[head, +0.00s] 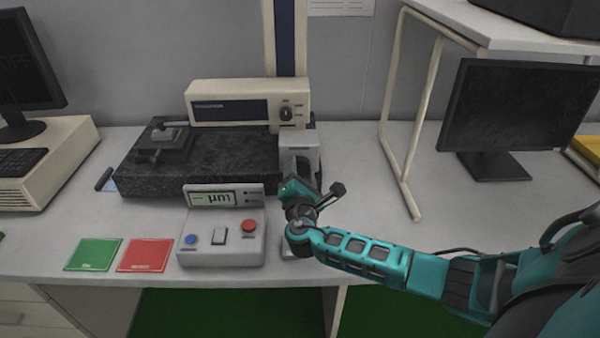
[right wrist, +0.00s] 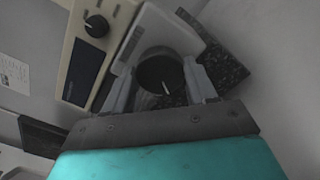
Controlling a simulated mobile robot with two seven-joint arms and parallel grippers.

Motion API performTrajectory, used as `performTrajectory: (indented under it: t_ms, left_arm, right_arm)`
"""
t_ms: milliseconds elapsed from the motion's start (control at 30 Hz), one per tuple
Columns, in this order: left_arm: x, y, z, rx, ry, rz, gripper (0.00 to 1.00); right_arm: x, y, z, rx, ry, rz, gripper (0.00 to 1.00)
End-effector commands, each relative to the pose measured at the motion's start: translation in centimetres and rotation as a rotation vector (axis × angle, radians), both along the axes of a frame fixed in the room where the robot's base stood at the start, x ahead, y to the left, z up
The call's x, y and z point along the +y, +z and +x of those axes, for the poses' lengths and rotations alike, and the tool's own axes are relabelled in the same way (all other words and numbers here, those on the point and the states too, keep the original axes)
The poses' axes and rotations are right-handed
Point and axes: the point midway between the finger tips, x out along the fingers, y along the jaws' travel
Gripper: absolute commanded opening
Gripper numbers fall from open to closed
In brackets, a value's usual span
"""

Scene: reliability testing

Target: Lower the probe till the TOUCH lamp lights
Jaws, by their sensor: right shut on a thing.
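The beige probe unit (head: 235,105), with a dark blue panel and a small black knob, is mounted on a column above a dark granite base. A thin pale part (head: 172,125) extends at its left, over a small stage (head: 162,142); I cannot tell whether they touch. My right gripper (head: 303,174) is at a white housing (head: 297,145) right of the granite. In the right wrist view its fingers are shut on a round dark knob (right wrist: 161,73) with a white mark. The control box (head: 222,240) has a display (head: 211,199) showing "µm". No lit TOUCH lamp can be made out. My left gripper is out of view.
The box carries a blue button (head: 190,239), a white switch and a red button (head: 249,226). Green (head: 93,254) and red (head: 145,255) cards lie left of it. A monitor (head: 515,110) and a shelf frame (head: 411,190) stand right. The bench between is clear.

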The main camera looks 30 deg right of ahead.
Motion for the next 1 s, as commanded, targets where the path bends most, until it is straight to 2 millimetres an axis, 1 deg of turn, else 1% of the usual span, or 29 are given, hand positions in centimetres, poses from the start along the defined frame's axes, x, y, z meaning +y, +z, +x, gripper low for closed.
performTrajectory:
  t_ms: [167, 367, 567, 833, 900, 1000]
  left_arm:
    - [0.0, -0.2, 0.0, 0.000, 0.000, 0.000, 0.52]
    - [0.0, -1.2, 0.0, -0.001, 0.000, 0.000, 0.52]
    - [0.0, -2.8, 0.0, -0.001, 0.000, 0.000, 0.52]
    - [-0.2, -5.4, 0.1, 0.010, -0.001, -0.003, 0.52]
    - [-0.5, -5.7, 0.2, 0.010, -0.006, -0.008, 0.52]
    - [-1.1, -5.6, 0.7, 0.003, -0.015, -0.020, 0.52]
  right_arm:
    - [0.0, -0.2, -0.1, -0.006, -0.001, 0.013, 0.26]
    - [0.0, -0.4, -0.1, -0.046, -0.001, 0.077, 0.26]
    - [0.0, -0.6, -0.1, -0.123, -0.001, 0.204, 0.26]
    - [0.0, -0.7, -0.1, -0.256, -0.002, 0.421, 0.26]
    - [0.0, -0.6, -0.1, -0.290, -0.002, 0.476, 0.26]
    - [0.0, -0.6, -0.1, -0.336, -0.001, 0.550, 0.26]
